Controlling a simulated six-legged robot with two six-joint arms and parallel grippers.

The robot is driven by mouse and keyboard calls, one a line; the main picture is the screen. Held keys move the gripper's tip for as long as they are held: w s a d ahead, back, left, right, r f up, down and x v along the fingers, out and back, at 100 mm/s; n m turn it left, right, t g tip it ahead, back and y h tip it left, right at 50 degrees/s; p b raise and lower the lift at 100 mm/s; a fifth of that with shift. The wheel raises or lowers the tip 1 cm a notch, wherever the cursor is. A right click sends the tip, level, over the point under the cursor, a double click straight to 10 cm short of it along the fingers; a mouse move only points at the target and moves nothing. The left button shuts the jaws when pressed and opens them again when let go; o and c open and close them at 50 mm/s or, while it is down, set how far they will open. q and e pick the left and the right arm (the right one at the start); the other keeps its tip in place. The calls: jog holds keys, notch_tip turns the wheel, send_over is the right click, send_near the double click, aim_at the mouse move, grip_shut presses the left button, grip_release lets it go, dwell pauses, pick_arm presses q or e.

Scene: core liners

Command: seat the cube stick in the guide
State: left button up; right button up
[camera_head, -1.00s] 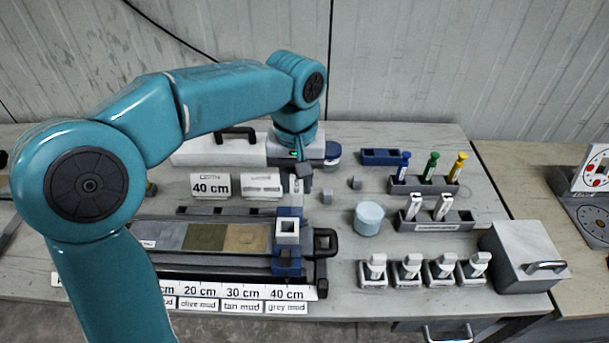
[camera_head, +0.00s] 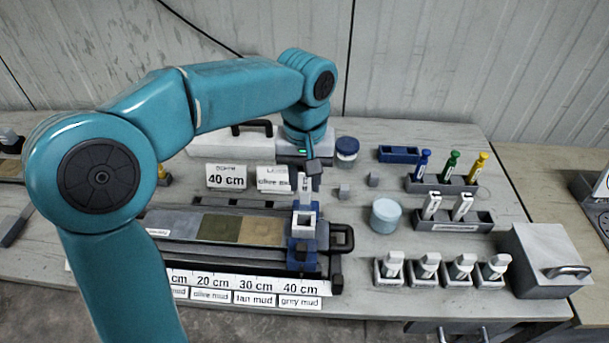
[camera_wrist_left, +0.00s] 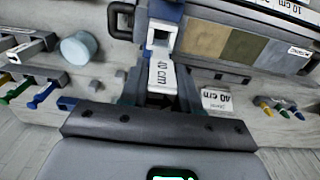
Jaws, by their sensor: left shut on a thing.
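My left gripper (camera_head: 306,180) is shut on a white stick (camera_head: 304,184), which I take to be the cube stick. The guide (camera_head: 304,222) is a white square-mouthed sleeve in a blue block at the right end of the core tray (camera_head: 182,221). The guide's open mouth (camera_wrist_left: 161,38) shows just past the stick's end in the wrist view. The stick appears close to the guide and in line with it; contact cannot be told. My right gripper is not in view.
Small grey cubes (camera_head: 344,191) and a pale blue round tub (camera_head: 385,216) stand right of the guide. A dark handle (camera_head: 342,238) sits beside the guide.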

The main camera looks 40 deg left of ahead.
aim_at(304, 206)
pick_arm(q)
jog(key=shift+s+a+f+b, duration=0.1)
jog(key=shift+s+f+b, duration=0.1)
jog(key=shift+f+b, duration=0.4)
notch_tip(304, 206, down, 2)
jog(key=shift+w+b, duration=0.15)
jog(key=shift+b, duration=0.5)
jog(key=shift+f+b, duration=1.55)
jog(key=shift+f, duration=0.1)
jog(key=shift+f+b, duration=0.8)
jog(key=shift+f, duration=0.3)
jog(key=o, duration=1.1)
jog(key=shift+r, duration=0.15)
